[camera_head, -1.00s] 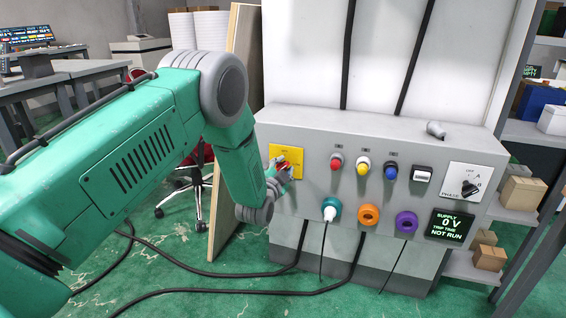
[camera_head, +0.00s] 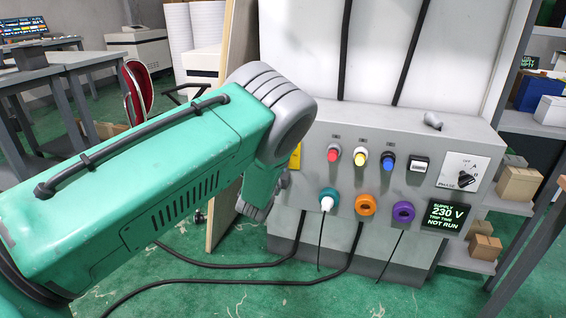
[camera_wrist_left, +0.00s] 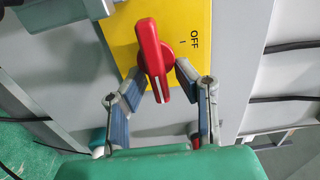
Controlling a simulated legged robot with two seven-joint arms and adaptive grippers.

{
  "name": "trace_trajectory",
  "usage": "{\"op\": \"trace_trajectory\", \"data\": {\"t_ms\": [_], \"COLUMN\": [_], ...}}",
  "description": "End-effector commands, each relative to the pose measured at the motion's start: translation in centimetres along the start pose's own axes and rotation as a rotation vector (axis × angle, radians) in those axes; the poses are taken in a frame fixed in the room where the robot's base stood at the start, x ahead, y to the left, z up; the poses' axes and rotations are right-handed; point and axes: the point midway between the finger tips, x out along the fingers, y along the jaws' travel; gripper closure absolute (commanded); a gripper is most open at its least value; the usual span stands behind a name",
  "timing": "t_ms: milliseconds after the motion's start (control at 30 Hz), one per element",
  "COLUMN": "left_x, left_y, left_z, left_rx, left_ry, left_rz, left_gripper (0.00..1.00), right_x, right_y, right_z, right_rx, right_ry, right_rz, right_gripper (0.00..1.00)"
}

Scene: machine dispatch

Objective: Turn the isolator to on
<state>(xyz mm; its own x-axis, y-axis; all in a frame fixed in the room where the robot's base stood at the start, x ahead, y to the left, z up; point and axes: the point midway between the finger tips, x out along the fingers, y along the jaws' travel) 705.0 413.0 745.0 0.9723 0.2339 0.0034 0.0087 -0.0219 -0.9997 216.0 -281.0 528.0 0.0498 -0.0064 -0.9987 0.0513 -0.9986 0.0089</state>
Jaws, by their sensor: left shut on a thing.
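The isolator's red handle (camera_wrist_left: 152,60) sits on a yellow plate (camera_wrist_left: 110,35) marked OFF and I in the left wrist view. My left gripper (camera_wrist_left: 160,75) is shut on the handle, with one finger along each side. A white line marks the handle's lower end in that view. In the head view my left arm hides the handle and gripper, and only a sliver of the yellow plate (camera_head: 295,158) shows. The supply display (camera_head: 447,216) reads 230 V, with trip time NOT RUN. My right gripper is not in view.
The grey panel has red (camera_head: 333,154), yellow (camera_head: 360,157) and blue (camera_head: 388,161) buttons, a rocker switch (camera_head: 418,164) and a phase dial (camera_head: 466,179). White (camera_head: 327,201), orange (camera_head: 366,205) and purple (camera_head: 403,212) connectors sit below. Cables (camera_head: 225,260) lie on the floor.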

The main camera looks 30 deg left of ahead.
Motion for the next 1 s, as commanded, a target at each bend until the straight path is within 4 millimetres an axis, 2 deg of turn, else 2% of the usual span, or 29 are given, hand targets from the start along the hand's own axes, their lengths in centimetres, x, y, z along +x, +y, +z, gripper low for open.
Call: {"op": "trace_trajectory", "data": {"t_ms": [33, 600, 633, 1000], "left_x": [-0.3, -0.35, -0.36, -0.2], "left_y": [0.78, 1.02, 1.03, 0.54], "left_z": [-0.21, -0.14, -0.14, 0.03], "left_rx": [0.012, 0.038, 0.038, 0.037], "left_ry": [0.003, 0.002, 0.002, 0.0], "left_rz": [0.015, 0.02, 0.021, 0.011], "left_gripper": [1.0, 1.0, 0.67, 0.67], "right_x": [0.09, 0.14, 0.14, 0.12], "right_y": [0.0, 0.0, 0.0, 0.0], "right_z": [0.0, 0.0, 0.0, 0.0], "right_rx": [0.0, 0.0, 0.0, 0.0], "right_ry": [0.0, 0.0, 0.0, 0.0], "right_rz": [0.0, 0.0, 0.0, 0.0], "right_gripper": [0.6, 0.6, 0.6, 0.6]}}
